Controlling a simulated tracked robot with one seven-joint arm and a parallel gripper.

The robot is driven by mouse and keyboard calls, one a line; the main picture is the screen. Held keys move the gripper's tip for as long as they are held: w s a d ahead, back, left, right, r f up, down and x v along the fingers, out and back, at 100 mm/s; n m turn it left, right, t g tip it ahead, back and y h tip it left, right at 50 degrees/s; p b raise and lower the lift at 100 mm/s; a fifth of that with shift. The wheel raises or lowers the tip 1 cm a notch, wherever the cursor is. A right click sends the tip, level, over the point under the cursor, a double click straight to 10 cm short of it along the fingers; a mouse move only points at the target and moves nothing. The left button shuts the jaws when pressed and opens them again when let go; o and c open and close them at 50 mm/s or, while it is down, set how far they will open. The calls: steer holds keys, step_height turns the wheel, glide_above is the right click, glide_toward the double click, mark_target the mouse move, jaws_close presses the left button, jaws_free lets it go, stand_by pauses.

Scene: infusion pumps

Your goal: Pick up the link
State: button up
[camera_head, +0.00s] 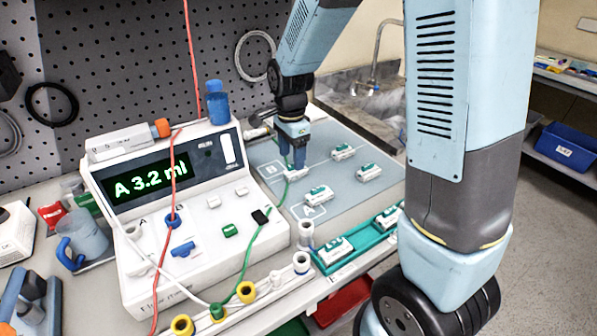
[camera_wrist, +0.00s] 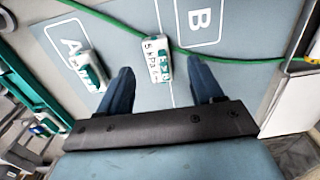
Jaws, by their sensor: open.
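My gripper (camera_head: 293,162) points down over the grey mat (camera_head: 268,152), near the square marked B. Its two dark blue fingers stand apart, and they also show in the wrist view (camera_wrist: 158,66). A small white and green block (camera_wrist: 157,57) lies on the mat between and just ahead of the fingertips, with a green line passing by it. In the head view, the fingers partly cover this block (camera_head: 294,174). Similar blocks lie on the mat: one by square A (camera_head: 319,194), and two at the right (camera_head: 368,172) (camera_head: 342,151). I cannot read which one is the link.
A large white pump (camera_head: 195,222) reading "A 3.2 ml" stands left of the mat. A teal tray (camera_head: 352,238) with more blocks lies along the front edge. A green tube (camera_head: 252,240) and a red tube run over the pump. A blue jug (camera_head: 82,240) stands at left.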

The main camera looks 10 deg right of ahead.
steer(key=shift+d+f, duration=0.1)
steer(key=shift+f, duration=1.75)
steer(key=shift+c, duration=0.2)
steer(key=c, duration=1.1)
